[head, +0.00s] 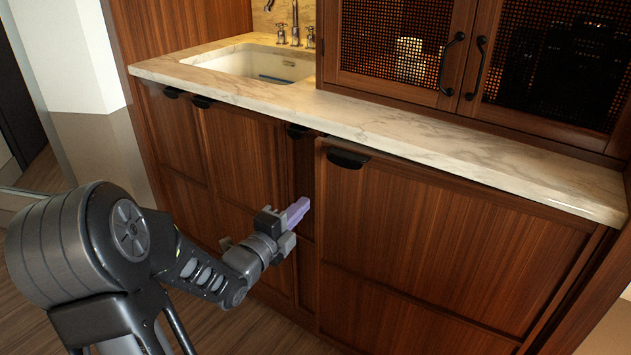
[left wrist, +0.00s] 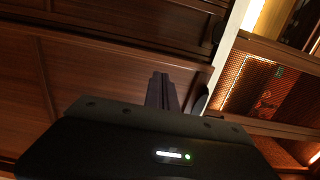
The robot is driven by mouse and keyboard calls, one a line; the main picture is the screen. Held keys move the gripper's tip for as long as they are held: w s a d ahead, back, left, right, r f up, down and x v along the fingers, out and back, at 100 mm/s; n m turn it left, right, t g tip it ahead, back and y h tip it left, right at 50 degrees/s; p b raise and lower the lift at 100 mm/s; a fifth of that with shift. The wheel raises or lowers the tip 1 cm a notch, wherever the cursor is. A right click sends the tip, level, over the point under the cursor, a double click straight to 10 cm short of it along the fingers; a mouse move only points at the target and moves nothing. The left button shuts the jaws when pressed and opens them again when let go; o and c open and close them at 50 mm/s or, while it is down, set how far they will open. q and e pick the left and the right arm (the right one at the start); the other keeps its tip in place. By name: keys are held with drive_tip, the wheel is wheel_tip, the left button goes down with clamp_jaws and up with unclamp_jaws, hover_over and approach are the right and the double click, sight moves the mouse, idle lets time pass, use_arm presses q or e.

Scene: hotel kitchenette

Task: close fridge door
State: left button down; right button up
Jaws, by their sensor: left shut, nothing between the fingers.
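The fridge door (head: 430,240) is the large wood panel at the right of the counter front, with a dark handle (head: 347,158) at its top left. Its left edge stands out a little from the neighbouring cabinet fronts, so it looks slightly ajar. My left gripper (head: 300,210) has its lilac fingers together and empty, close to the door's left edge at about mid height. I cannot tell whether they touch the door. In the left wrist view the shut fingers (left wrist: 162,90) point at wood panels. My right gripper is not in view.
A marble counter (head: 400,140) with a sink (head: 255,62) runs above the doors. Mesh-front cabinets (head: 400,50) stand on it. Closed wood cabinet doors (head: 240,150) lie left of the fridge door. Wooden floor (head: 255,325) shows at the lower left.

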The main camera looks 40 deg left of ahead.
sight(322, 187)
use_arm(q)
drive_tip(key=w, duration=0.6)
drive_tip(key=shift+w+a+f, duration=0.15)
drive_tip(key=shift+w+a, duration=0.15)
drive_tip(key=shift+w, duration=0.1)
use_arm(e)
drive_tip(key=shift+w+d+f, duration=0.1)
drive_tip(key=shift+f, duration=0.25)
